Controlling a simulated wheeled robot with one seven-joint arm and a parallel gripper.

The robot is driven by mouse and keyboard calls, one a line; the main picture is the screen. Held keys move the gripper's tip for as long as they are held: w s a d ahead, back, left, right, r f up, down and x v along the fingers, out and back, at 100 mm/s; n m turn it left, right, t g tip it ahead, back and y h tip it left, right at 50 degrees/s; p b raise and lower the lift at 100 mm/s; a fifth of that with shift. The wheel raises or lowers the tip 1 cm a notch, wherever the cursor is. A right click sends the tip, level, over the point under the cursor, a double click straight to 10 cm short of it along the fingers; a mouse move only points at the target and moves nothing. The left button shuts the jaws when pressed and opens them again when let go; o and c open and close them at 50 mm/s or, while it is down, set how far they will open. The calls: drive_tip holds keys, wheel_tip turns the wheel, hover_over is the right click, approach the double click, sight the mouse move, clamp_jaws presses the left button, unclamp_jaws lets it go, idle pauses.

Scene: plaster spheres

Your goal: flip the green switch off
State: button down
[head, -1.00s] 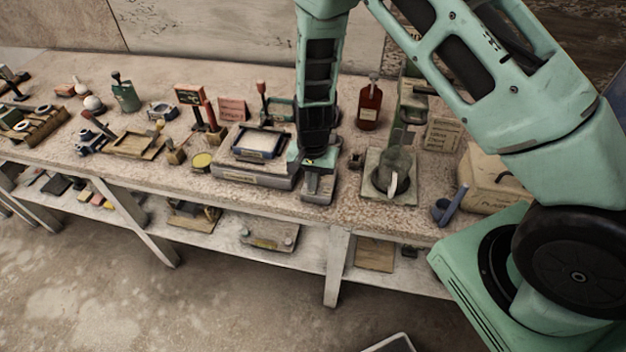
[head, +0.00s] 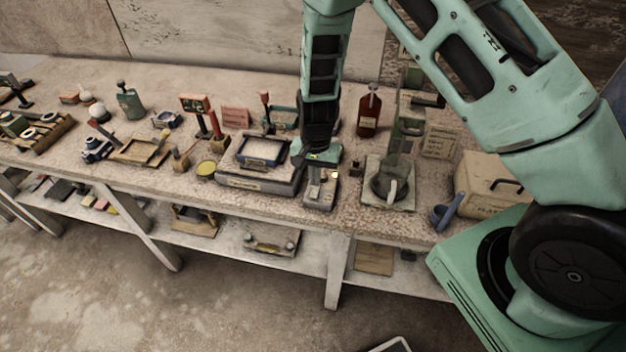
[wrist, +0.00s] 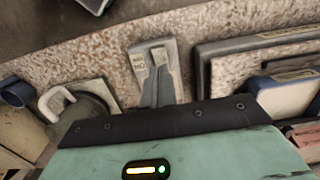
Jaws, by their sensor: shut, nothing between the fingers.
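A small grey switch box (head: 320,198) stands near the front edge of the bench, right of the balance. A small bright spot shows at its upper right. In the wrist view its pale labelled plate (wrist: 138,64) lies just beyond my fingers. I cannot make out a green switch lever or its position; my gripper covers part of the box. My gripper (head: 315,178) points down over the box, shut and empty. Its grey fingers (wrist: 157,84) show together against the plate in the wrist view. I cannot tell whether they touch it.
A balance with a blue-rimmed tray (head: 262,151) stands close on the left. A mortar-like dish on a pale board (head: 374,199) is to the right, with a brown bottle (head: 368,112) behind. A cream box (head: 487,187) stands farther right. A narrow bench strip is clear in front.

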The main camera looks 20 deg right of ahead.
sight(313, 195)
drive_tip(key=shift+a+r+b, duration=0.1)
drive_tip(key=shift+r+b, duration=0.7)
drive_tip(key=shift+r, duration=0.1)
wheel_tip(313, 195, up, 9)
drive_tip(key=b, duration=0.2)
drive_tip(key=shift+w+f, duration=0.15)
drive_tip(key=shift+f, duration=0.05)
drive_tip(key=shift+f, duration=0.1)
drive_tip(key=shift+w+d+g+y+b, duration=0.2)
drive_tip(key=shift+w+d+g+b, duration=0.2)
drive_tip(key=shift+b, duration=1.45)
drive_tip(key=shift+w+d+g+y+b, duration=0.25)
drive_tip(key=shift+w+b, duration=0.25)
drive_tip(key=shift+b, duration=1.3)
drive_tip(key=f+p, duration=0.1)
drive_tip(key=f, duration=0.3)
drive_tip(key=s+a+f+p, duration=0.1)
drive_tip(key=f, duration=0.4)
drive_tip(key=s+f+p, duration=0.1)
drive_tip(key=f, duration=0.3)
drive_tip(key=shift+a+f, duration=0.25)
drive_tip(key=shift+a, duration=0.1)
drive_tip(key=shift+s, duration=0.1)
